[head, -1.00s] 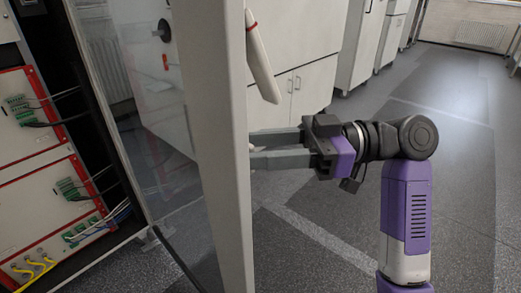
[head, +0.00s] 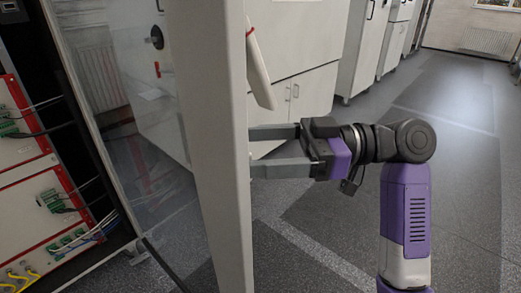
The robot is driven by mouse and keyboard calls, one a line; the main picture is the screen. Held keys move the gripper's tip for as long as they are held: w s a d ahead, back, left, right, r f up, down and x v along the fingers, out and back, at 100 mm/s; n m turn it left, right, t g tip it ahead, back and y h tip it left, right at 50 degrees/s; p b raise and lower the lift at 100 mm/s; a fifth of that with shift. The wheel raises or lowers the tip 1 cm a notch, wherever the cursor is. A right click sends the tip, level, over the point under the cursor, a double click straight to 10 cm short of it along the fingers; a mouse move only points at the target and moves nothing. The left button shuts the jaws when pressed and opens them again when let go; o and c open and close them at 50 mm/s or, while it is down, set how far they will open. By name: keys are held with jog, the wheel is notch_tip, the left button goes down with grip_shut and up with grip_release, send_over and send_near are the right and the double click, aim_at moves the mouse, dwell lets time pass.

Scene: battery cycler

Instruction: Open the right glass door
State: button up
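The glass door (head: 145,150) stands partly open, with a dark see-through pane and a thick pale frame edge (head: 212,160) facing me. My gripper (head: 252,152) is below the handle, beside the frame edge. Its two grey fingers point left and are spread apart, with nothing seen between them. The fingertips reach to or behind the frame edge, so I cannot tell if they touch the door.
The open cycler cabinet (head: 28,185) is at the left, with red-edged modules, green connectors and cables. White cabinets (head: 305,95) stand behind the door. Grey floor (head: 450,100) is free at the right and far back.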

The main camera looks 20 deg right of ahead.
jog(key=shift+o, duration=0.5)
jog(key=shift+w+a, duration=0.2)
jog(key=shift+d, duration=0.2)
jog(key=shift+c, duration=0.7)
jog(key=shift+d, duration=0.3)
jog(key=shift+c, duration=0.2)
jog(key=v, duration=0.7)
jog(key=shift+s, duration=0.35)
jog(key=shift+d, duration=0.15)
